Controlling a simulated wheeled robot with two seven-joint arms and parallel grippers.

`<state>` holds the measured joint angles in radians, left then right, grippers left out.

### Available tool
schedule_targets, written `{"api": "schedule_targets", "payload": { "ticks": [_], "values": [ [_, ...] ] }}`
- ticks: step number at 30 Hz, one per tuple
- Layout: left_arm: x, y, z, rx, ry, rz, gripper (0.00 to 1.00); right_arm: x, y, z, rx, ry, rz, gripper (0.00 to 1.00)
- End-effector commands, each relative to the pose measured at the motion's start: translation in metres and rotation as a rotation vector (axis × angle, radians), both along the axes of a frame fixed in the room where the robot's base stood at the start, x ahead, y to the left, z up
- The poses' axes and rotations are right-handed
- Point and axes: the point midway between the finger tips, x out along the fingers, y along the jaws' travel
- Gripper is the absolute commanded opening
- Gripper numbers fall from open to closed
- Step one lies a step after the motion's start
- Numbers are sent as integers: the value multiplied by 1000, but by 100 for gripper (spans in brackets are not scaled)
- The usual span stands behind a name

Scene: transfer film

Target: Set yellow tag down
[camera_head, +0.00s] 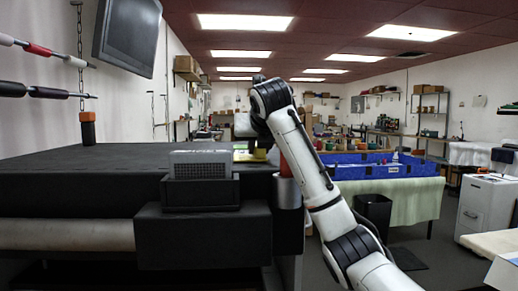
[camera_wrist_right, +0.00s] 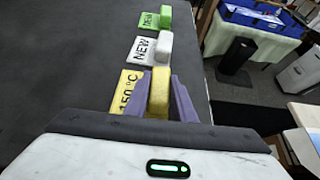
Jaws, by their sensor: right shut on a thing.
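In the right wrist view the yellow tag (camera_wrist_right: 130,94), with "150 °C" printed on it, lies flat at or just above the dark table top. Its raised yellow grip block (camera_wrist_right: 159,90) is between the purple fingers of my right gripper (camera_wrist_right: 161,80), which is shut on it. I cannot tell whether the tag touches the surface. In the head view a bit of the yellow tag (camera_head: 251,157) shows beside my right arm, and the fingers are mostly hidden. My left gripper is not in view.
A white "NEW" tag (camera_wrist_right: 143,50) and a green tag (camera_wrist_right: 150,19) lie in line beyond the yellow one, near the table's right edge. The dark table top (camera_wrist_right: 60,70) is bare to the left. A grey box (camera_head: 200,164) stands at the table front.

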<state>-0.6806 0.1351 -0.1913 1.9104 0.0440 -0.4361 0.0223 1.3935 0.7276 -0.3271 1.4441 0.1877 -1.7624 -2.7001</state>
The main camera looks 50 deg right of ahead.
Motion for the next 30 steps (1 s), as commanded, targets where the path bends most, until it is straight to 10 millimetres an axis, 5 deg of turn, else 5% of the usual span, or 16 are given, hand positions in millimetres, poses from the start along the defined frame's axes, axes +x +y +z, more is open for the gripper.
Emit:
{"api": "schedule_targets", "payload": {
  "ticks": [6,7,10,21,30],
  "values": [
    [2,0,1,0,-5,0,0,0,0,-4,-1,1,0,0],
    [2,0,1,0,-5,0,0,0,0,-4,-1,1,0,26],
    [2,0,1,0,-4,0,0,0,0,-3,0,1,0,41],
    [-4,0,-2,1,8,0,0,0,1,2,0,0,1,41],
    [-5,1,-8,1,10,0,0,-38,33,29,-4,-5,2,41]
  ]
}}
